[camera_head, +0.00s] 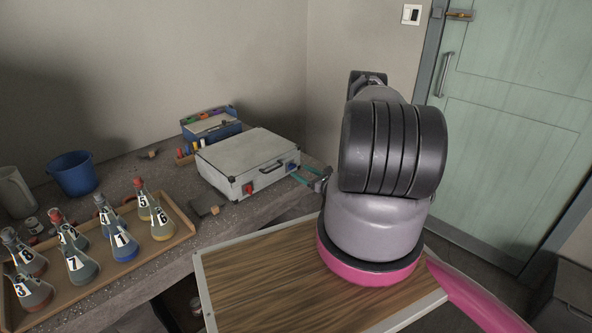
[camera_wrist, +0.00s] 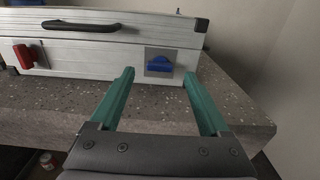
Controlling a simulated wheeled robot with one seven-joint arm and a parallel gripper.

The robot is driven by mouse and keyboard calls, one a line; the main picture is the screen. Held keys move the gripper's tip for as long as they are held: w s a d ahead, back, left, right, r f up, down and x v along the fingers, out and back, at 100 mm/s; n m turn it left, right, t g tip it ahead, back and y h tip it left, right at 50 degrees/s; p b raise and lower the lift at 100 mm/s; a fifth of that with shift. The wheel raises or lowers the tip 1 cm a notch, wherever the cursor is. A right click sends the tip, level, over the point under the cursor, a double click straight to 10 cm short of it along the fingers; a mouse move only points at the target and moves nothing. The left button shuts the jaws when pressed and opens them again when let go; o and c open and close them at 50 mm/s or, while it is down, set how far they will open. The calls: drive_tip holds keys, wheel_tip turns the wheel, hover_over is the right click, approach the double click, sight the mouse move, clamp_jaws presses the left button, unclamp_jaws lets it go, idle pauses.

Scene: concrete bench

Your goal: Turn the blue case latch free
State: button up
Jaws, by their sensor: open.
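The silver case (camera_head: 244,160) lies closed on the concrete bench, its front facing me, with a dark handle in the middle. The blue latch (camera_head: 291,166) is on the right of its front face; in the wrist view the blue latch (camera_wrist: 159,64) sits on a pale plate. A red latch (camera_head: 248,188) is on the left of the front, and the red latch also shows in the wrist view (camera_wrist: 24,57). My gripper (camera_wrist: 158,78) is open and empty, its green fingers pointing at the case, with the blue latch between them in the picture. I cannot tell the remaining gap.
A wooden tray (camera_head: 181,236) of numbered flasks stands at the left. A blue bucket (camera_head: 73,173) and a blue box (camera_head: 212,128) with coloured items stand behind. A dark flat object (camera_head: 206,206) lies left of the case. The bench's right edge is close to the case.

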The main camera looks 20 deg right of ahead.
sight(293, 167)
drive_tip(key=shift+x, duration=1.9)
clamp_jaws()
